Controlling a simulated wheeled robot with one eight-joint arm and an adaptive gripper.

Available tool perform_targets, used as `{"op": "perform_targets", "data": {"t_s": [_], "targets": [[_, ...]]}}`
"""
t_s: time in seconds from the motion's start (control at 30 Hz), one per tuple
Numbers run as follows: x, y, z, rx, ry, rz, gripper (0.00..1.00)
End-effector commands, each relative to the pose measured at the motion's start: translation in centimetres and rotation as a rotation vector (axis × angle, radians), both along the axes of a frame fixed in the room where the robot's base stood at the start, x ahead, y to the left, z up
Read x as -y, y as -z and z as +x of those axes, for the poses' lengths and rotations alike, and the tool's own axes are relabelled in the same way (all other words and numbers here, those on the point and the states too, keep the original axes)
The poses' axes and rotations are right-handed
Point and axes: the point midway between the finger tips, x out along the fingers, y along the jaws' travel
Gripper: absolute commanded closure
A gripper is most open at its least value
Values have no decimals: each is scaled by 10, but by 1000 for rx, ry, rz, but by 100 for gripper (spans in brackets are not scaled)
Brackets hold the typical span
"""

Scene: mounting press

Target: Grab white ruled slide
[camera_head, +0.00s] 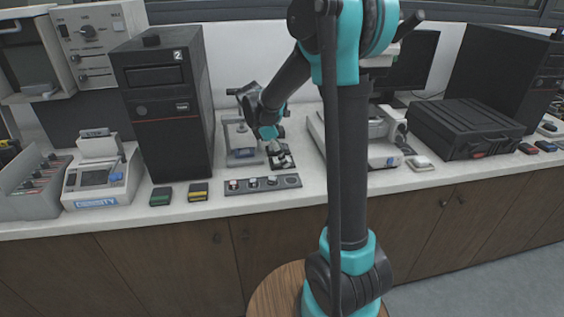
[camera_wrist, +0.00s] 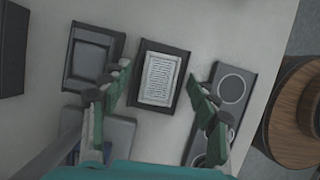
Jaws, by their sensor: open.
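The white ruled slide (camera_wrist: 158,79) lies flat in a dark rectangular holder (camera_wrist: 141,54) in the wrist view. It is a pale rectangle with fine dark lines across its face. My gripper (camera_wrist: 159,88) is open above it, with one finger to the left of the holder and one to the right. Nothing shows between the fingers except the slide and holder below. In the head view my gripper (camera_head: 279,157) is low over the dark fixtures on the counter; the slide cannot be made out clearly there.
A dark tray with a square recess (camera_wrist: 70,72) lies left of the holder, and a dark plate with round wells (camera_wrist: 248,78) lies right. In the head view a strip with round wells (camera_head: 242,191) lies along the counter front. A black tower (camera_head: 160,125) stands left.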

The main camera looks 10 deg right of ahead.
Motion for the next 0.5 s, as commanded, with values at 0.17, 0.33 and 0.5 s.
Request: {"op": "perform_targets", "data": {"t_s": [0.17,0.33,0.5], "targets": [[0,0,0,0,0,0,45],[0,0,0,0,0,0,66],[0,0,0,0,0,0,87]]}}
